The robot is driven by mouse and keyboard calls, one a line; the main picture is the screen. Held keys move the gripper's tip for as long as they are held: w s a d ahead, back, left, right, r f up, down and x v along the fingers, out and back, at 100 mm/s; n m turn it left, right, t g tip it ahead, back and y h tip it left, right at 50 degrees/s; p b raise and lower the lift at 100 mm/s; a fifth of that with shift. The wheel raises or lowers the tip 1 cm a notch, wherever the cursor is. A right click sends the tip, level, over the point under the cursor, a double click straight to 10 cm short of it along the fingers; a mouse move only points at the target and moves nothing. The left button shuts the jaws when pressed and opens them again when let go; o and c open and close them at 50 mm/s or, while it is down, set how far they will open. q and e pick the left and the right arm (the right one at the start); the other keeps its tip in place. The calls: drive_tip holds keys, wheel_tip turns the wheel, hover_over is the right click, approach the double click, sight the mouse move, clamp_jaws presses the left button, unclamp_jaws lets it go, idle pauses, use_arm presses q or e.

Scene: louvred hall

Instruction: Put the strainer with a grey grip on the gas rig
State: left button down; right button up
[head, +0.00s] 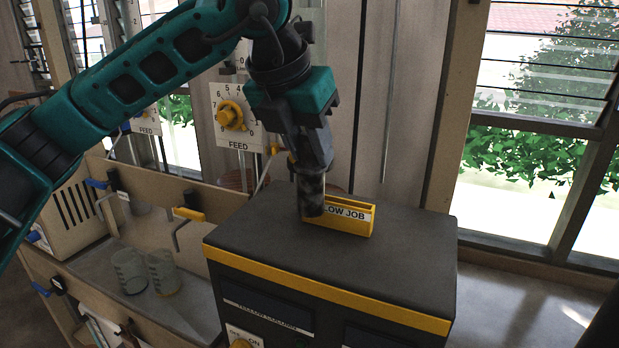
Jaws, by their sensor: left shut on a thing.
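My left gripper (313,205) points straight down over the dark box with the yellow stripe (400,222). Its dark fingers are shut at the left end of a yellow holder (356,226) lettered "LOW JOB", and they hide the start of that lettering. The holder is upright, at or just above the box's top. I cannot make out a strainer with a grey grip. I cannot tell which thing here is the gas rig. My right gripper is not in view.
Left of the box is a lower wooden bench with a divider, hooked rods with yellow and blue ends, and two clear cups (130,271). A "FEED" dial plate (233,117) stands behind my arm. The box top is clear around the holder. Louvred windows are at right.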

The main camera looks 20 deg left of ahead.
sight(305, 166)
use_arm(q)
drive_tip(key=shift+f, duration=2.3)
drive_tip(key=shift+f+b, duration=0.25)
drive_tip(key=shift+b, duration=0.25)
drive_tip(key=c, duration=0.8)
unclamp_jaws()
drive_tip(key=shift+r, duration=0.15)
